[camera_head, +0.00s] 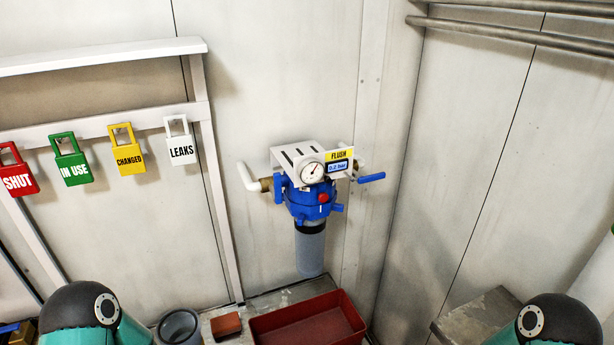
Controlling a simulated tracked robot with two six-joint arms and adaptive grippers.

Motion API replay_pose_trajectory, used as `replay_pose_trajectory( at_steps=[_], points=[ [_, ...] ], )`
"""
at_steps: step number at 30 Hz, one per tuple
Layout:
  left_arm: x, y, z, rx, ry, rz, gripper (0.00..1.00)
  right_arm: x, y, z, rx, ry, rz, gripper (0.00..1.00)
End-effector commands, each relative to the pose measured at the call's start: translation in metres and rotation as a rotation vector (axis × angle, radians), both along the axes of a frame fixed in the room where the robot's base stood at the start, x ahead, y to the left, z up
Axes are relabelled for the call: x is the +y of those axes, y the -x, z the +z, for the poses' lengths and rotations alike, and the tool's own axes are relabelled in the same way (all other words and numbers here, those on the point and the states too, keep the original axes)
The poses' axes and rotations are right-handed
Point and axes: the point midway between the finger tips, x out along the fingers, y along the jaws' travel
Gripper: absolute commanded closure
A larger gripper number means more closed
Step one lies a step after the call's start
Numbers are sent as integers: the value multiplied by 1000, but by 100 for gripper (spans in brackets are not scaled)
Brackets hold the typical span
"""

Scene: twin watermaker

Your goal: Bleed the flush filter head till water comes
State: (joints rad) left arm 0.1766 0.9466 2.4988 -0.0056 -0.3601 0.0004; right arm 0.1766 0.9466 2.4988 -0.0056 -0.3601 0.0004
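The flush filter head (308,201) is a blue housing on a white bracket (297,154) on the back wall. A red button or knob (324,198) sits on its front. A round gauge (312,172) and a yellow FLUSH label (340,154) with a small display reading about 0.2 bar are above it. A grey translucent bowl (310,252) hangs below; I cannot tell its water level. A blue lever handle (371,177) sticks out to the right. No water shows coming out. Neither gripper is in view; only my teal and black arm parts show at the bottom corners.
Below the filter is a red tray (262,334), with a reddish-brown block (226,324) and a grey cup (180,326) to its left. SHUT (18,172), IN USE (74,162), CHANGED (127,150) and LEAKS (181,142) padlock tags hang at left. A grey ledge (484,312) stands right.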

Motion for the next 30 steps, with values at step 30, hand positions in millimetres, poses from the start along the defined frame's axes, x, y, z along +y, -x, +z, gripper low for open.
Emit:
replay_pose_trajectory(
  at_steps=[30],
  points=[
    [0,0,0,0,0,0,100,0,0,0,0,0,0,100]
  ],
)
